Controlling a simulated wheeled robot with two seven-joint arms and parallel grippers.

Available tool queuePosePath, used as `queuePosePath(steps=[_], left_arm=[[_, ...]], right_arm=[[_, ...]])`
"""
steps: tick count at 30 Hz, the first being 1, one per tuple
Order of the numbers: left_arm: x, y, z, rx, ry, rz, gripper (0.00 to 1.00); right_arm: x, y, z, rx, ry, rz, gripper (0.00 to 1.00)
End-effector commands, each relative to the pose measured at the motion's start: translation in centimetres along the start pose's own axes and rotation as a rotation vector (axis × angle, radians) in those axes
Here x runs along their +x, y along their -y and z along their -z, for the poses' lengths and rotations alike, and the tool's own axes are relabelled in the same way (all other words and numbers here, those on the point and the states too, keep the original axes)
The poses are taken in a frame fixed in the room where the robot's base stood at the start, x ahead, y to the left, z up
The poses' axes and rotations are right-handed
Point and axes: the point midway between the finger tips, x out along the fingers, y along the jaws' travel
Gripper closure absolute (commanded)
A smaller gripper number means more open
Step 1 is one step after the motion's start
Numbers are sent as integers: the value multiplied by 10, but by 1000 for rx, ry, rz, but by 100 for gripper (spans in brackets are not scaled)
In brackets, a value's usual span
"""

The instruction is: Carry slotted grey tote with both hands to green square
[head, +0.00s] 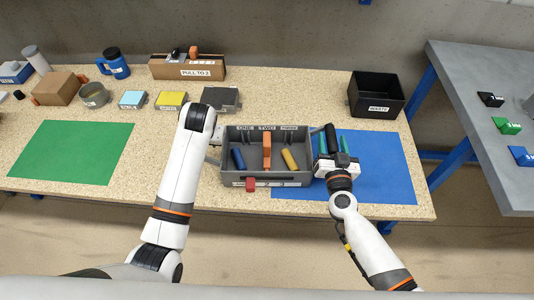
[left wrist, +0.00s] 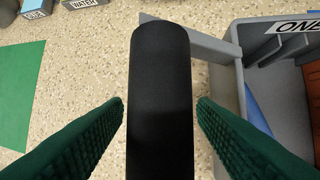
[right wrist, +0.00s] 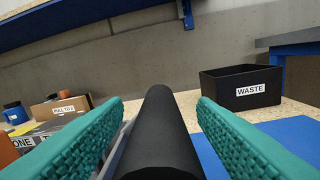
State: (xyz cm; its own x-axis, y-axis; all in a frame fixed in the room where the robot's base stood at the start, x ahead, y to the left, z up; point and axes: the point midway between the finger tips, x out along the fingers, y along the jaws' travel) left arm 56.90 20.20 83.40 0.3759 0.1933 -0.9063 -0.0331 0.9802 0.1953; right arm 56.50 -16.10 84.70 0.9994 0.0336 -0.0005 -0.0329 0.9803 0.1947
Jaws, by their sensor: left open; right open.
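The slotted grey tote (head: 265,181) sits at the middle of the table, partly over the left edge of the blue square (head: 385,165). It has compartments labelled ONE, TWO and THREE, with a blue, an orange and a yellow item inside. The green square (head: 72,152) lies bare at the left. My left gripper (left wrist: 160,105) is open, its green fingers on either side of the tote's black left handle (left wrist: 160,80), with gaps showing. My right gripper (right wrist: 160,120) is open, its fingers on either side of the black right handle (right wrist: 160,135). In the head view my left arm hides the left handle.
A black WASTE bin (head: 376,95) stands at the back right. A red item (head: 250,185) is at the tote's front. Bare table lies between tote and green square.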

Motion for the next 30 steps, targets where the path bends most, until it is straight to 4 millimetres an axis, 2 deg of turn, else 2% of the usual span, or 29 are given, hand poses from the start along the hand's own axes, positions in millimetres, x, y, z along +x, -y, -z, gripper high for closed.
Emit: queuePosePath(steps=[4, 12, 21, 22, 30], left_arm=[[6, 0, 0, -1, -1, 0, 48], [7, 0, 0, -1, 0, 0, 48], [7, 0, 0, 0, 0, 0, 97], [7, 0, 0, 0, 0, 0, 100], [6, 0, -1, -1, 2, 0, 100]], right_arm=[[6, 0, 0, 0, 0, -1, 48], [7, 0, 0, 0, 0, -1, 48], [7, 0, 0, 0, 0, 0, 97], [7, 0, 0, 0, 0, 0, 100], [7, 0, -2, 0, 2, 0, 100]])
